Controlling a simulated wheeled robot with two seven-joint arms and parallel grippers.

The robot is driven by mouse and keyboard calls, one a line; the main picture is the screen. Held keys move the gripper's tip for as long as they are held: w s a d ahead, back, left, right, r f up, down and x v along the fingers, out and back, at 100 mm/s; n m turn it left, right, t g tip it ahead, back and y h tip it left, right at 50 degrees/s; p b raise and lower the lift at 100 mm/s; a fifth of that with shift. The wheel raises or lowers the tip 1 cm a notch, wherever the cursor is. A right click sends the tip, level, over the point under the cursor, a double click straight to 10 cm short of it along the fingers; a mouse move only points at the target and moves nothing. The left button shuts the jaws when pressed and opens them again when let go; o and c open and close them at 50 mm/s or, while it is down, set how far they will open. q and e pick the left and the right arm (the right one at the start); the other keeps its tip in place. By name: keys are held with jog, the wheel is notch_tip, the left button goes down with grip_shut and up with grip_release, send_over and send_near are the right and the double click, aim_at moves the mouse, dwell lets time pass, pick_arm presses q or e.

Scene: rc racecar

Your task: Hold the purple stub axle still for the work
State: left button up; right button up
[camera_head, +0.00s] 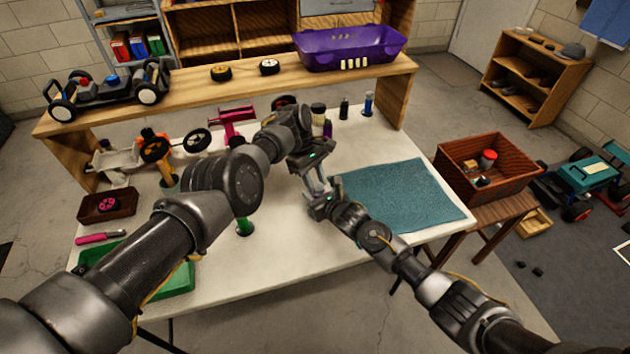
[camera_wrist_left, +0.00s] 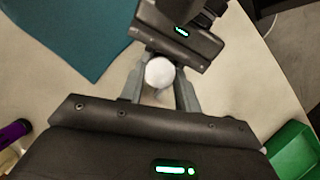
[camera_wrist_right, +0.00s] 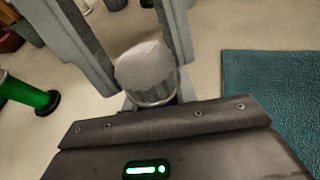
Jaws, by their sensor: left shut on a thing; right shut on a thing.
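My left gripper (camera_head: 315,180) and right gripper (camera_head: 319,190) meet face to face above the white table. A pale round piece (camera_wrist_left: 159,73) sits between the left fingers in the left wrist view. In the right wrist view a pale, blunt cylinder (camera_wrist_right: 147,72) with a shiny band lies between the right fingers. Both grippers are shut on what is there. I cannot tell whether these are one part or two parts joined.
A teal mat (camera_head: 400,195) lies right of the grippers. A green post (camera_head: 243,226) and green tray (camera_head: 180,280) stand left. A wooden crate (camera_head: 485,160) stands beyond the table's right edge.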

dwell(0.3)
pick_arm(q)
jog(key=o, duration=1)
jog(key=shift+a+r, duration=0.1)
jog(key=shift+r, duration=0.05)
jog(key=v, duration=1.1)
jog(key=shift+w+r, duration=0.2)
jog(key=shift+r, duration=0.15)
